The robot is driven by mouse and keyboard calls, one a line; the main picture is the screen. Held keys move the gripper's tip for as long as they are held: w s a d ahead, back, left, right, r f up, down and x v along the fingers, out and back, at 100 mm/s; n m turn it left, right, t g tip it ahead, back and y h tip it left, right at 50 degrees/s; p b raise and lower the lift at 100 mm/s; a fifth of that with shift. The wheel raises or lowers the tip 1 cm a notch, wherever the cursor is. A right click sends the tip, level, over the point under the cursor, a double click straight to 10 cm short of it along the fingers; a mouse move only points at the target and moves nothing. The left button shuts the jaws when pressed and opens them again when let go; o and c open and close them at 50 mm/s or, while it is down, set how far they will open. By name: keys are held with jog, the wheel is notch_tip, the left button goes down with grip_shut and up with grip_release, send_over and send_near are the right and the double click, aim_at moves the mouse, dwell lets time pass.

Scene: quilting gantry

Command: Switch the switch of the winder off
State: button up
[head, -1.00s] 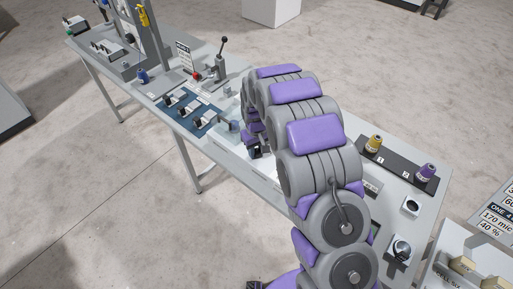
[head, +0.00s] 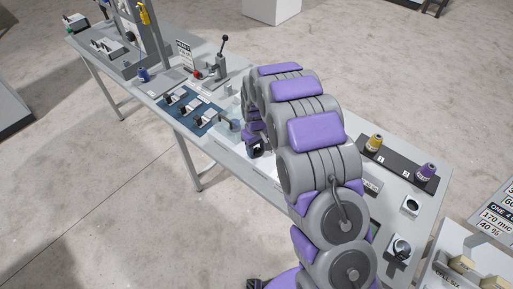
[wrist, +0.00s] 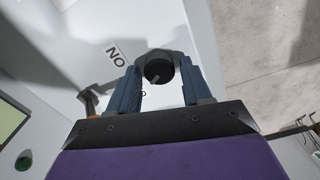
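A round black knob (wrist: 158,70) with a pale pointer line sits on a light panel in the wrist view, and I take it to be the winder's switch. A label (wrist: 115,55) beside it reads "ON" upside down. My gripper (wrist: 160,82) is open, with one blue-grey finger on each side of the knob. I cannot tell whether the fingers touch it. In the head view my gripper (head: 256,147) is over the middle of the bench, and my arm hides the knob and most of the winder.
The wrist view shows a green screen (wrist: 14,122) and a dark green round button (wrist: 23,160) at left. On the bench, a blue mat (head: 194,112) with small parts and a lever press (head: 217,68) stand left of my arm. Yellow (head: 374,143) and purple (head: 426,171) spools stand right.

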aim_at(256, 148)
jog(key=shift+o, duration=0.7)
jog(key=shift+s, duration=0.1)
notch_tip(256, 148, up, 17)
jog(key=p, duration=0.1)
jog(key=shift+a+r, duration=0.1)
